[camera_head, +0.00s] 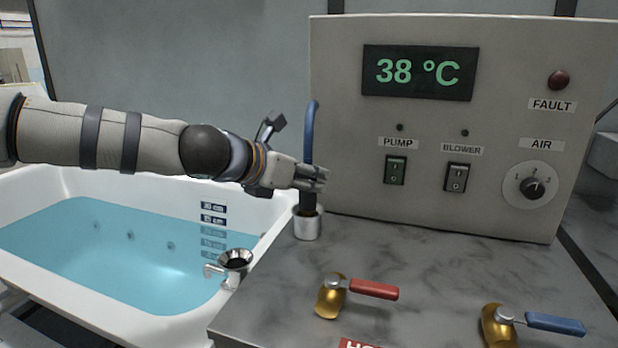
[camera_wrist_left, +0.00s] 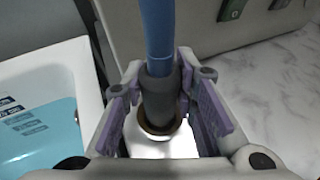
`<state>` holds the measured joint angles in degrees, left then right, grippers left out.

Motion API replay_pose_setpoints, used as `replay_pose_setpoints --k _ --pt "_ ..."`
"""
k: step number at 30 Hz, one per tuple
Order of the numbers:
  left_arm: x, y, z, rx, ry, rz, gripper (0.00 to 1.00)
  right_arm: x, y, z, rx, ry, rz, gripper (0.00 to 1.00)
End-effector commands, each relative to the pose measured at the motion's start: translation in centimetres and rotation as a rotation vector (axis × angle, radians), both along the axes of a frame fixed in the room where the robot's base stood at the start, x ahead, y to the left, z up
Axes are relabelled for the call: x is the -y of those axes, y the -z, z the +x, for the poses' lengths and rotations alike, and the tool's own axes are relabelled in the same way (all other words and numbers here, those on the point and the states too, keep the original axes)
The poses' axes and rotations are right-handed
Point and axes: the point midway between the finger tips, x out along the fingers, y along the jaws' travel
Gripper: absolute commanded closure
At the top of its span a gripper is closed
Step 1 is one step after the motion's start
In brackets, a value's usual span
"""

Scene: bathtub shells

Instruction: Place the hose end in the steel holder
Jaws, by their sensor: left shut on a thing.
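My left gripper (camera_head: 314,178) is shut on the dark grey hose end (camera_head: 307,202), with the blue hose (camera_head: 310,135) rising above it. The hose end stands about upright, its lower tip at the brown-lined mouth of a round steel cup (camera_head: 307,227) on the grey counter. In the left wrist view the hose end (camera_wrist_left: 160,88) sits between the purple finger pads, over the brown ring; how deep it reaches is hidden. A steel funnel-shaped holder (camera_head: 235,262) with a side arm stands empty at the tub rim. My right gripper is not in view.
A water-filled white bathtub (camera_head: 90,305) lies to the left. A control panel (camera_head: 330,80) with display and switches stands close behind the gripper. Red-handled (camera_head: 373,289) and blue-handled (camera_head: 555,323) brass taps stand at the counter front. The counter right of the cup is clear.

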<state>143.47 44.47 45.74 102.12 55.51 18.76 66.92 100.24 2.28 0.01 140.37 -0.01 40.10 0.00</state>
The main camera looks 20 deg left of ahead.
Motion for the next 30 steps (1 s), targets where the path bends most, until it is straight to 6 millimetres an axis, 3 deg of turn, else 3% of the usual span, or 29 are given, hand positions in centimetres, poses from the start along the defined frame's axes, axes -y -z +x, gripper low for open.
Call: replay_pose_setpoints --k 6,7,9,20,27,30 --pt "0.0 0.3 0.0 0.000 0.001 0.000 1.00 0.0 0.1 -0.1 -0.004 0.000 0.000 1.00" --pt "0.0 0.2 -0.1 0.001 0.000 0.000 0.67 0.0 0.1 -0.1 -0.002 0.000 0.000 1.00" --pt "0.0 0.1 -0.1 0.002 0.000 0.000 0.54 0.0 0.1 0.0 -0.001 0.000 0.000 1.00" --pt "-0.1 -0.8 -0.3 0.008 0.001 0.002 0.54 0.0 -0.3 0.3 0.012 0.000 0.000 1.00" --pt "-2.2 -4.4 -5.1 0.026 0.001 -0.003 0.54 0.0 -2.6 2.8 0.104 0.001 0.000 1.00" --pt "-3.2 -5.0 -7.1 0.020 0.000 -0.002 0.54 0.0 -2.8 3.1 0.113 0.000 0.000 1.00"
